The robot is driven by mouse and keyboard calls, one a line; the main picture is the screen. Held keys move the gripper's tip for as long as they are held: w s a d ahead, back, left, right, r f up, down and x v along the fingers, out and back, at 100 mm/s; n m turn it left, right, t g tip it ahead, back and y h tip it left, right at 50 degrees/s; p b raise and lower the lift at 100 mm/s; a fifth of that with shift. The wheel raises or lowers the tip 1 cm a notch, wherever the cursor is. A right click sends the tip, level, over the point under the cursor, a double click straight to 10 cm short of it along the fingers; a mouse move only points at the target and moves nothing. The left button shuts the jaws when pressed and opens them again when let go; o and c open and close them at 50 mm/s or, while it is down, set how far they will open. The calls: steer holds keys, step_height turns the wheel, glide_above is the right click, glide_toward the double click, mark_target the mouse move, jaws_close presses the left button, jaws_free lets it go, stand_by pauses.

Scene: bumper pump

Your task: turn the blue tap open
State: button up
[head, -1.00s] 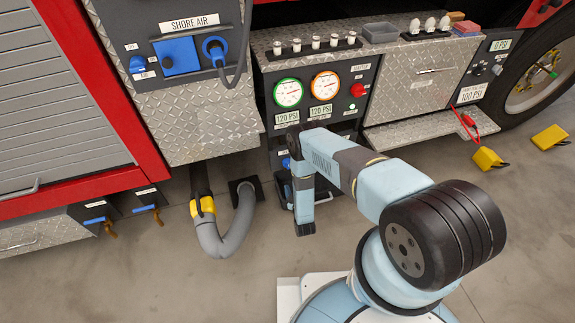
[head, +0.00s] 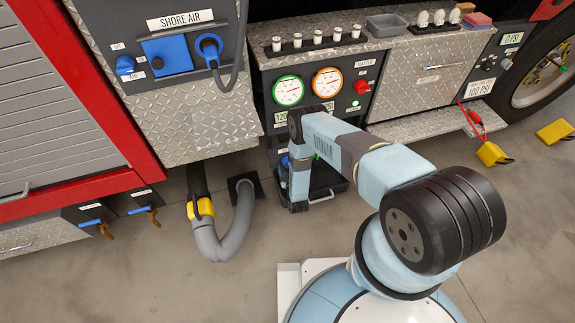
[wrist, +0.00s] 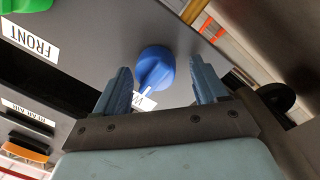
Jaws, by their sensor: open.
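The blue tap (wrist: 154,68) shows in the wrist view as a round blue knob with a white pointer line, on a dark grey panel. My gripper (wrist: 159,75) is open, with one finger on each side of the knob in that view. I see no clear contact, and the remaining depth is hard to tell. A label behind the knob is partly hidden. In the head view, a small blue part (head: 285,161) shows on the panel below the gauges, beside my arm. My arm hides the gripper there.
In the wrist view, a green part (wrist: 28,5) and a FRONT label (wrist: 30,39) are on the left. In the head view, a black tray (head: 328,184) juts out low, left of a metal step (head: 420,127). A grey hose (head: 235,235) hangs left of my arm.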

steer(key=shift+d, duration=0.15)
steer(key=shift+c, duration=0.4)
steer(key=c, duration=0.9)
steer(key=shift+s, duration=0.1)
steer(key=shift+c, duration=0.3)
